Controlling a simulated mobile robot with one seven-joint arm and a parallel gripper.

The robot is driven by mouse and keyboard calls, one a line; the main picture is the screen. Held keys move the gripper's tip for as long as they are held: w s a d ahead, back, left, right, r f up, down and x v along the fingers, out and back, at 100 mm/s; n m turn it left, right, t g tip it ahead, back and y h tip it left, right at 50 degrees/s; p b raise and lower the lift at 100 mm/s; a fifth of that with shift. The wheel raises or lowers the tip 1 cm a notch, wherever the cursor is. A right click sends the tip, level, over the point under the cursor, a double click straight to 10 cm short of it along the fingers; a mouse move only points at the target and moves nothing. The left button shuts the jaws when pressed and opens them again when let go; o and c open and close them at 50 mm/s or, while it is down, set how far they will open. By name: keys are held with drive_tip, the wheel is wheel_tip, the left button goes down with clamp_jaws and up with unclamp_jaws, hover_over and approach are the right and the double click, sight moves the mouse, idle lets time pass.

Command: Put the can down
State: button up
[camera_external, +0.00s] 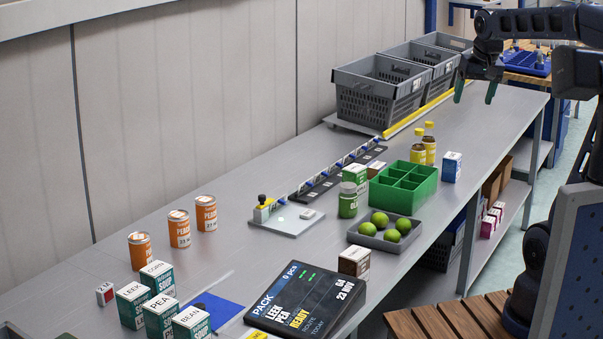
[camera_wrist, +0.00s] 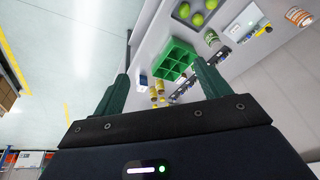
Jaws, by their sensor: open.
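Three orange-labelled cans stand upright on the grey bench at the left, a front can (camera_external: 140,251), a middle can (camera_external: 179,228) and a rear can (camera_external: 206,213). My gripper (camera_external: 475,92) is high above the bench's far right end, far from the cans. Its two dark green fingers are apart with nothing between them. In the wrist view, my gripper (camera_wrist: 162,72) also looks open and empty.
A green divided tray (camera_external: 404,187), a grey tray of limes (camera_external: 383,237) and yellow bottles (camera_external: 429,146) stand mid-bench. Soup boxes (camera_external: 160,316) and a tilted display (camera_external: 305,301) are at the front. Grey crates (camera_external: 380,92) line the back. Bench surface (camera_external: 480,125) below my gripper is clear.

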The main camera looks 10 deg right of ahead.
drive_tip(key=s+d+f, duration=0.3)
drive_tip(key=s+f, duration=0.1)
drive_tip(key=s, duration=0.3)
drive_tip(key=s+d+f, duration=0.2)
drive_tip(key=s+f, duration=0.2)
drive_tip(key=s, duration=0.2)
drive_tip(key=shift+s+d+f+n+t+h, duration=0.3)
drive_tip(key=shift+s+d+f+t, duration=0.05)
drive_tip(key=shift+d+t, duration=0.05)
idle(0.4)
